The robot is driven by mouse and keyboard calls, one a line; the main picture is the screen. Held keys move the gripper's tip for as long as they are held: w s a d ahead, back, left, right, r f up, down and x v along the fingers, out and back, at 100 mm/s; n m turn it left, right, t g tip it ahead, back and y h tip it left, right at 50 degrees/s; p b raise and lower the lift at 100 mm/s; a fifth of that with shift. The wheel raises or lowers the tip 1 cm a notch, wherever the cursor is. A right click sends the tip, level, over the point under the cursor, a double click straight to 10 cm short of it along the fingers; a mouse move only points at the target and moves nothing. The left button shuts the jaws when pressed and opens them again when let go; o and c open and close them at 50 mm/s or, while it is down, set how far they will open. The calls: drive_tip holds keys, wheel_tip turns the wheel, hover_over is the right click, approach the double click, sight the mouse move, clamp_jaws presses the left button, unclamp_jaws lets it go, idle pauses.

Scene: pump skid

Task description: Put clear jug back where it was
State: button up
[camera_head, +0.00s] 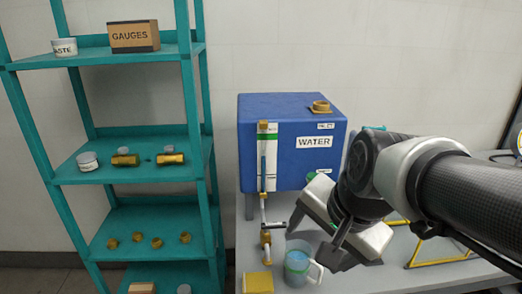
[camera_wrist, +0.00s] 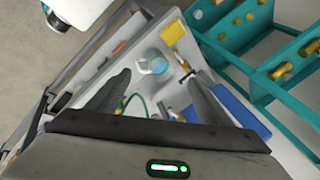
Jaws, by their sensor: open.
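The clear jug (camera_head: 298,262) stands upright on the grey bench below the blue water tank (camera_head: 292,140), with bluish liquid and a handle on its right side. It also shows in the wrist view (camera_wrist: 156,63), beyond the fingertips and roughly centred between them. My gripper (camera_head: 317,232) is open and empty, above and close to the jug in the head view. In the wrist view both dark fingers of my gripper (camera_wrist: 157,80) are spread apart with nothing between them. The jug's far side is hidden in the head view.
A yellow block (camera_head: 258,282) lies left of the jug, and a brass tap with a sight tube (camera_head: 266,238) stands just behind it. A teal shelf (camera_head: 135,172) with jars and brass fittings stands at left. A yellow frame (camera_head: 440,255) is on the bench at right.

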drive_tip(key=s+r+n, duration=0.1)
drive_tip(key=n, duration=0.2)
drive_tip(key=s+n, duration=0.2)
drive_tip(key=n, duration=0.1)
drive_tip(key=s+r+n+h, duration=0.1)
drive_tip(key=n, duration=0.2)
drive_tip(key=shift+s+d+r+t, duration=0.25)
drive_tip(key=shift+d+r+t, duration=0.05)
drive_tip(key=shift+d, duration=0.1)
wheel_tip(320, 180, up, 8)
drive_tip(key=p, duration=0.7)
drive_tip(key=shift+f+p, duration=0.15)
drive_tip(key=shift+p, duration=0.2)
